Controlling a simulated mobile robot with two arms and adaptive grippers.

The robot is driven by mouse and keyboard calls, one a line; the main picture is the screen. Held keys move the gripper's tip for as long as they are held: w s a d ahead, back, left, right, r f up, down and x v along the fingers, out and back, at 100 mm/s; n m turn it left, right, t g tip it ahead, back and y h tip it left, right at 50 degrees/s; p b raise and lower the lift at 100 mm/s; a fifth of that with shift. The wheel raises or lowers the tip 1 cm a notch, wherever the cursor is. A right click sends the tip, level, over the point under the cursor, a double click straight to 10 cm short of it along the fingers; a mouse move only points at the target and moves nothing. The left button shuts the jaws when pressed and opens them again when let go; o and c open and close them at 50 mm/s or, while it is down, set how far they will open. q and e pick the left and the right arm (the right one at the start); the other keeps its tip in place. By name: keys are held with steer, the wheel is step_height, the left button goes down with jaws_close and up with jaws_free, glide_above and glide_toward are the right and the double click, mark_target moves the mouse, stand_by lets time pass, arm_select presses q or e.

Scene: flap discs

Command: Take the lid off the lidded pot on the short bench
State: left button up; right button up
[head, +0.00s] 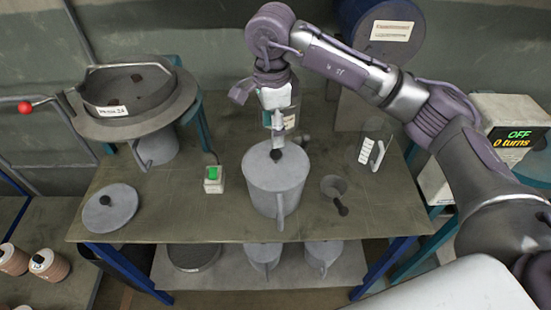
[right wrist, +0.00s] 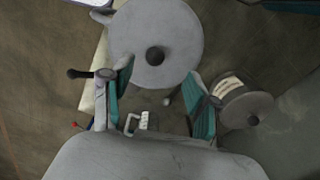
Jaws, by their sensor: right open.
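The lidded pot (head: 272,195) stands upright on the bench (head: 180,215). It is grey with a handle toward the front. Its flat grey lid (head: 258,160) is on it, with a dark round knob (head: 275,156) in the middle. My right gripper (head: 277,143) points down just above the knob. In the right wrist view the lid (right wrist: 150,25) and knob (right wrist: 155,56) lie beyond the two teal fingers of my open right gripper (right wrist: 160,72). Nothing shows between the fingers; whether they flank the knob I cannot tell. My left gripper is out of view.
A loose lid (head: 110,212) lies at the bench's left. A green-button box (head: 213,180) stands left of the pot, a dark scoop (head: 334,187) right. A pot (head: 155,150) sits under a wide pan (head: 130,125). More pots (head: 263,255) stand below. A blue drum (head: 365,25) is behind.

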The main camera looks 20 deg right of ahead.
mark_target(276, 150)
step_height(276, 150, down, 3)
steer(key=f+p, duration=0.3)
steer(key=f, duration=0.1)
steer(key=shift+s+d, duration=0.25)
steer(key=shift+s, duration=0.15)
steer(key=shift+w+f, duration=0.1)
steer(key=shift+f, duration=0.55)
jaws_close()
